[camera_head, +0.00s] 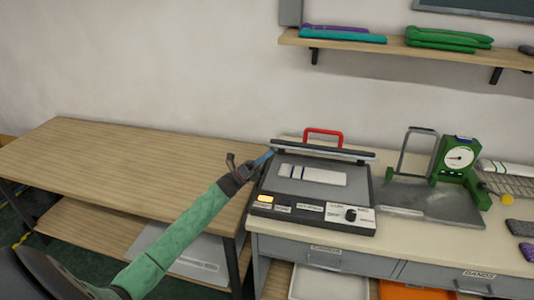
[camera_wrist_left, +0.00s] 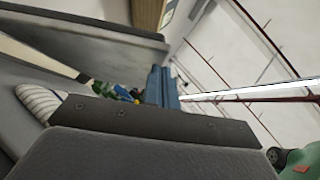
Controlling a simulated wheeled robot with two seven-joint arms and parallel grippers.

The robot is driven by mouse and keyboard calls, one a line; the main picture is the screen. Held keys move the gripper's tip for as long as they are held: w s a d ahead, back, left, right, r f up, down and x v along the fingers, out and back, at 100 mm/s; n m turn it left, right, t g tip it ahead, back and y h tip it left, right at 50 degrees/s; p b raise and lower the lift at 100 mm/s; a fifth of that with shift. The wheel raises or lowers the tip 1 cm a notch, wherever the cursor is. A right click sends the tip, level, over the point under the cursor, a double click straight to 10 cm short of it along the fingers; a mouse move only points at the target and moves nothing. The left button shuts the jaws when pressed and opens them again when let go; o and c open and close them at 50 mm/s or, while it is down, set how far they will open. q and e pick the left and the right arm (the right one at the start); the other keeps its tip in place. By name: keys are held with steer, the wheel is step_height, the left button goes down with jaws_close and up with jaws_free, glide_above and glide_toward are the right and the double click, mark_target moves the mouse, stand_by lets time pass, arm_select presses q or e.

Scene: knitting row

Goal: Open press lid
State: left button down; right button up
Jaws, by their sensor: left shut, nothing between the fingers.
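The press (camera_head: 315,187) is a grey box on the counter with a control panel and a knob at its front. Its lid (camera_head: 322,149) stands raised, seen nearly edge-on, with a red handle (camera_head: 323,136) above it. A white piece with dark stripes (camera_head: 312,175) lies on the press bed. My left gripper (camera_head: 264,158) is at the left end of the lid, its blue fingers shut and empty. I cannot tell if they touch the lid. The blue fingers also show in the left wrist view (camera_wrist_left: 162,87). My right gripper is not in view.
A green gauge stand (camera_head: 458,165) and a metal frame (camera_head: 416,152) stand right of the press. A wall shelf (camera_head: 400,47) with folded fabric hangs above. The wooden table (camera_head: 130,160) at left is bare. Drawers (camera_head: 330,258) sit below the counter.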

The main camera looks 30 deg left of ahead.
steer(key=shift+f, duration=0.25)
